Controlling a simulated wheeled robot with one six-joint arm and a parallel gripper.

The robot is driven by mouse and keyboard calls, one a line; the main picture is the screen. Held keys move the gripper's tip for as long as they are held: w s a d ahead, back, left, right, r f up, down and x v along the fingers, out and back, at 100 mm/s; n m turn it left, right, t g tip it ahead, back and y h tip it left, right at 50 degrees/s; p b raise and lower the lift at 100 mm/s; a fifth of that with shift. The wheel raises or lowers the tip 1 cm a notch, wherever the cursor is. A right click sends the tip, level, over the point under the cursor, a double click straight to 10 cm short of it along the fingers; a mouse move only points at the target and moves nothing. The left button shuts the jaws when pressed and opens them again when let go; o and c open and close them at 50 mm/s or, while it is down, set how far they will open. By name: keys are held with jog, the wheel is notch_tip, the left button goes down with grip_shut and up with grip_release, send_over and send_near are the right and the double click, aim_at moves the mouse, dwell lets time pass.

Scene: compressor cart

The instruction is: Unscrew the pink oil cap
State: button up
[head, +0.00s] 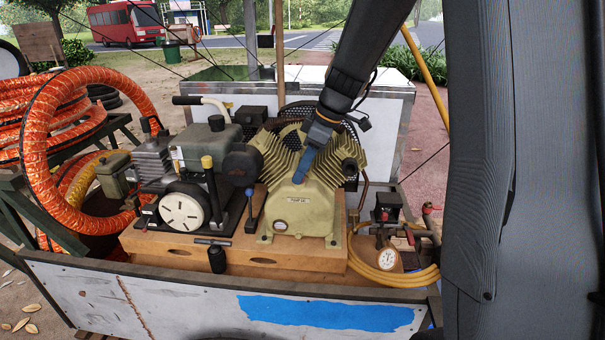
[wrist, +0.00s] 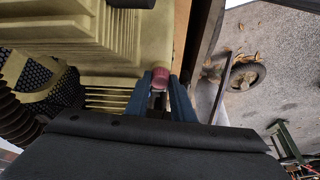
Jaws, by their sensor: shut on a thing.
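The pink oil cap (wrist: 160,76) shows in the wrist view, low on the side of the beige compressor pump, between the tips of my blue fingers. My gripper (wrist: 159,84) is shut on the cap. The cap's base is against the beige housing as far as I can tell. In the head view my gripper (head: 299,178) reaches down in front of the finned beige compressor pump (head: 318,213), and the cap is hidden there behind the fingers.
A small engine (head: 183,205) stands left of the pump on the same wooden base (head: 180,247). A gauge (head: 387,259) and yellow hose (head: 365,262) are at the right. Orange hoses (head: 50,210) coil at the far left. The cart's front panel (head: 150,305) runs along the near side.

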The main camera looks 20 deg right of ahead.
dwell(0.4)
jog(key=shift+w+n+g+y+b, duration=0.1)
jog(key=shift+n+g+y+b, duration=0.4)
jog(key=shift+n, duration=1.1)
jog(key=shift+w+f+n+g+b, duration=0.15)
jog(key=shift+n+g+b, duration=0.35)
jog(key=shift+n, duration=0.9)
jog(key=shift+n+g, duration=0.7)
jog(key=shift+n, duration=0.7)
